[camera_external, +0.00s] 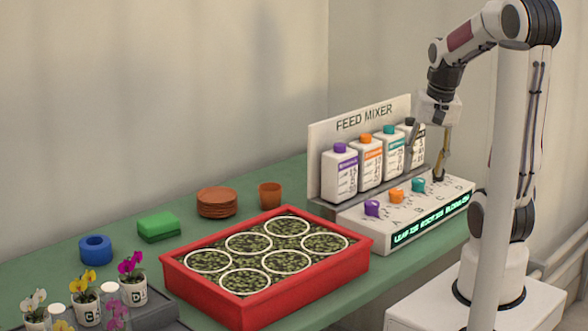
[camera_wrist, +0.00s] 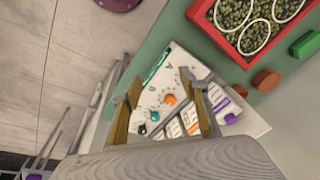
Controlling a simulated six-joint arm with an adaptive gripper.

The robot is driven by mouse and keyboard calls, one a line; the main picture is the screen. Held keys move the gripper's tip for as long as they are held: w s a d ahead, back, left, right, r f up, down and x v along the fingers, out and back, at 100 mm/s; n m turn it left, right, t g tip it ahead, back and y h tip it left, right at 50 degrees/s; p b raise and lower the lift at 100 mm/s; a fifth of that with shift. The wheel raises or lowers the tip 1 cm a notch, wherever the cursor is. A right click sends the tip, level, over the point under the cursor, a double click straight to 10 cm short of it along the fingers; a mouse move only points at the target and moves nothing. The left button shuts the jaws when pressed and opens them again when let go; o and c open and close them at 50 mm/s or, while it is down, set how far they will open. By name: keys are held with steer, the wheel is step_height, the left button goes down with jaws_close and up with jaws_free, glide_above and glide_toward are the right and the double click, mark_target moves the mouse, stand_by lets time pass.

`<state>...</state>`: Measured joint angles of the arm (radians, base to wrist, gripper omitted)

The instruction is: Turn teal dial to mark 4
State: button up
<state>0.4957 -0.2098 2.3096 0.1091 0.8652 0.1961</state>
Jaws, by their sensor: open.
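The teal dial (camera_external: 418,185) sits on the sloped white panel of the feed mixer, between the orange dial (camera_external: 397,196) and the dark dial (camera_external: 438,177). In the wrist view the teal dial (camera_wrist: 154,116) shows between my fingers, nearer the left one. My gripper (camera_external: 426,166) is open, pointing down over the right part of the panel. Its fingers (camera_wrist: 166,90) are spread wide with nothing held. I cannot tell which mark the teal dial points to; the marks are too small to read.
Several capped bottles (camera_external: 369,163) stand behind the dials, close to my fingers. A purple dial (camera_external: 372,208) is at the panel's left.

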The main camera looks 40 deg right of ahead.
steer(key=shift+s+d, duration=0.1)
steer(key=shift+d, duration=0.05)
steer(key=w+d+f+m, duration=0.2)
steer(key=w+d+m, duration=0.2)
steer(key=d+m, duration=0.3)
steer(key=w+d+f+m+t+y, duration=0.1)
steer(key=w+d+m, duration=0.3)
steer(key=d+m, duration=0.4)
steer(key=w+d+f+m+t, duration=0.1)
steer(key=w+d+f+m, duration=0.2)
steer(key=d+m, duration=0.4)
steer(key=shift+w+d+f+m+y, duration=0.3)
steer(key=shift+w+m, duration=0.5)
steer(key=shift+f, duration=0.1)
